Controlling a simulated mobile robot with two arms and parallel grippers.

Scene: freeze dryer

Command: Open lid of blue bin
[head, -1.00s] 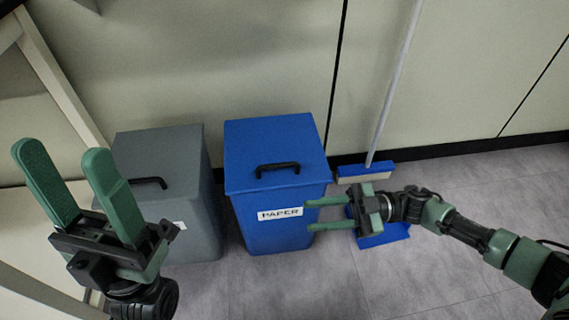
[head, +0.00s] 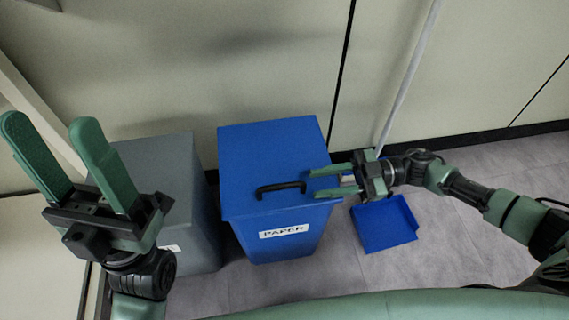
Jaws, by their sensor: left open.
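The blue bin (head: 268,242) stands upright on the floor with a "PAPER" label (head: 284,231) on its front. Its blue lid (head: 268,148) is shut and carries a black handle (head: 280,187) near the front edge. My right gripper (head: 315,183) is open, its two fingers pointing left over the lid's front right corner, just right of the handle. I see nothing between its fingers; whether they touch the lid I cannot tell. My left gripper (head: 42,124) is open and empty, pointing up at the left, in front of the grey bin.
A grey bin (head: 190,225) stands close to the left of the blue bin, partly hidden by my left gripper. A blue dustpan (head: 385,224) lies on the floor to the right. A broom's pale pole (head: 408,70) leans on the wall behind.

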